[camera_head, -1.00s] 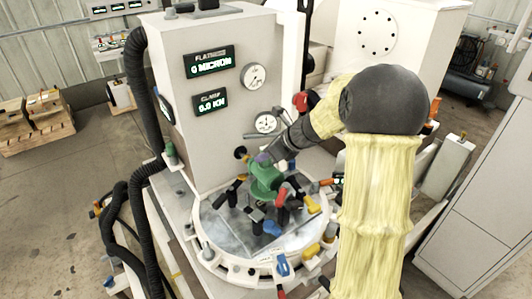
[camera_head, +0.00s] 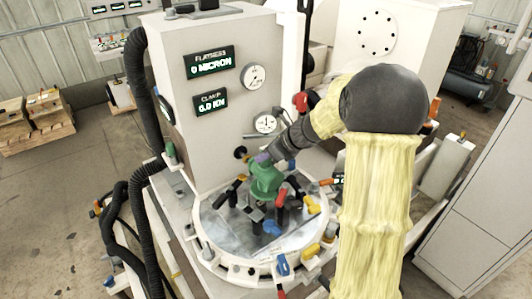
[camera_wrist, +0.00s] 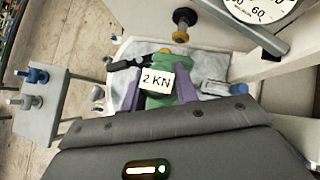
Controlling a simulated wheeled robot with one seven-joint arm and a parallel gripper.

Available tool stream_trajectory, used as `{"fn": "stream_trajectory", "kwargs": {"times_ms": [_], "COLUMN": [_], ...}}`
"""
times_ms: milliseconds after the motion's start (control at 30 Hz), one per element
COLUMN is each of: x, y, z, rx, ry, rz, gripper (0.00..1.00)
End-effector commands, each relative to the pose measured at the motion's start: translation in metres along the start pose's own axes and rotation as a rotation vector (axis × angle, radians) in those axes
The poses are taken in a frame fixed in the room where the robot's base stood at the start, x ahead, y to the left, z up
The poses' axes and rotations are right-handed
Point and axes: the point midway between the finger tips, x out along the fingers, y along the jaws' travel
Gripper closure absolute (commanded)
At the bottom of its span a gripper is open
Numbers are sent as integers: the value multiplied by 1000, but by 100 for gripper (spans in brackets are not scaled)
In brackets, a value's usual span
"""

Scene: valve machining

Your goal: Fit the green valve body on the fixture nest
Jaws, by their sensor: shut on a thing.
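The green valve body (camera_head: 265,180) is upright above the middle of the round table, among the dark clamp arms of the fixture. In the wrist view the valve body (camera_wrist: 186,92) sits between the two purple fingers of my gripper (camera_wrist: 158,92), which is shut on it. A "2 KN" tag covers part of it there. My gripper (camera_head: 263,158) reaches it from the upper right in the head view. The fixture nest under the valve body is hidden, so I cannot tell whether the body touches it.
Clamp arms with red (camera_head: 281,195), blue (camera_head: 271,228) and black (camera_head: 233,186) ends crowd around the valve body. The round table's white rim (camera_head: 207,252) carries coloured knobs. A white machine cabinet (camera_head: 215,130) with dials stands close behind.

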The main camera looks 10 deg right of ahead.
Motion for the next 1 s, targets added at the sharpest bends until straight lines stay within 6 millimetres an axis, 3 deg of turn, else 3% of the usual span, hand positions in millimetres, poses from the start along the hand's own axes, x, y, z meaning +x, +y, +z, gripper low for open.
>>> {"fn": "stream_trajectory", "kwargs": {"times_ms": [1000], "x": [8], "y": [0], "z": [-7], "rx": [-2], "ry": [-3], "rz": [-2], "gripper": [100]}}
